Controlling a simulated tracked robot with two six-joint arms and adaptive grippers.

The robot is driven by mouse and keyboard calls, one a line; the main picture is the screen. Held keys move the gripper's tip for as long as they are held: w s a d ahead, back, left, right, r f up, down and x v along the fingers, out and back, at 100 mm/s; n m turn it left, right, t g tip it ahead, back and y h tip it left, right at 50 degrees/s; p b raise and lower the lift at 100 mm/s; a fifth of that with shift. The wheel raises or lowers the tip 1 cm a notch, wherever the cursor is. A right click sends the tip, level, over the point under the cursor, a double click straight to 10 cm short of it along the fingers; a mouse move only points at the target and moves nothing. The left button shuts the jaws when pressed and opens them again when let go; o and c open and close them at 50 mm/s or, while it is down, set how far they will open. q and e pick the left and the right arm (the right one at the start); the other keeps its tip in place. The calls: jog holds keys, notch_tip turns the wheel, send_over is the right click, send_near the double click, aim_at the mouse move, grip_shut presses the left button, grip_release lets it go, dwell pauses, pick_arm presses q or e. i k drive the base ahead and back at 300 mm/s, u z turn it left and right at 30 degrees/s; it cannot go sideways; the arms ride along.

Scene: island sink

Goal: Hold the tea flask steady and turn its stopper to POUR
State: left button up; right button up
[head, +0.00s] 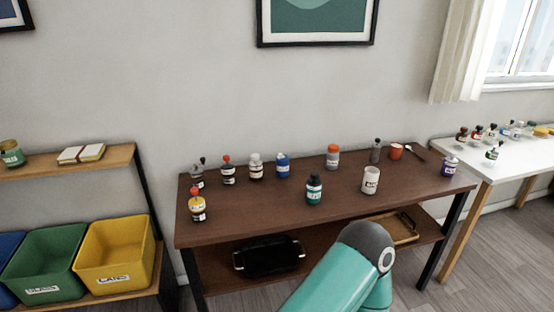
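Several small labelled bottles and flasks stand upright on a brown table. A teal one with a dark top (314,190) stands near the middle. A white labelled one (370,181) stands to its right. One with a yellow body and red top (197,206) stands at the front left. The labels are too small to read, so I cannot tell which is the tea flask or how its stopper is turned. Neither of my grippers is in view. Only a teal and grey link of one of my arms shows at the bottom, in front of the table.
The brown table (262,208) has bare room along its front. A black tray (268,257) and a wooden tray (405,228) lie on its lower shelf. A white table (520,157) with more bottles stands right. Green (45,262) and yellow bins (115,255) stand left.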

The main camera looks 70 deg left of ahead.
aim_at(314, 180)
jog(key=k, duration=0.8)
jog(key=z, duration=2.1)
jog(key=i, duration=0.1)
jog(key=u, duration=3.65)
jog(key=i, duration=0.7)
